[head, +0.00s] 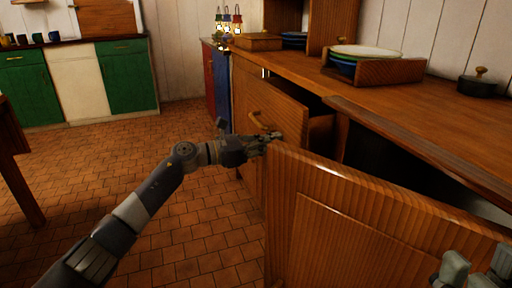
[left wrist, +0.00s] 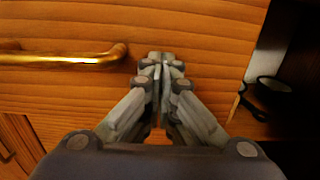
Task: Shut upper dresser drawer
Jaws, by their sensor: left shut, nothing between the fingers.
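The upper dresser drawer (head: 277,104) is pulled partly out of the wooden dresser, with a dark gap behind its front. Its brass handle (head: 262,122) also shows in the left wrist view (left wrist: 70,58). My left gripper (head: 272,137) is shut and empty at the drawer front, just right of the handle. In the left wrist view its fingertips (left wrist: 162,60) are at or very near the wood; contact is unclear. My right gripper (head: 473,272) shows only partly at the lower right, fingers apart, in front of a wooden panel.
A large wooden panel (head: 350,210), seemingly an open dresser door, stands close in front on the right. The dresser top (head: 440,105) holds a wooden tray (head: 390,70) with plates and a dark lidded pot (head: 480,88). Tiled floor (head: 200,225) is clear left of the dresser.

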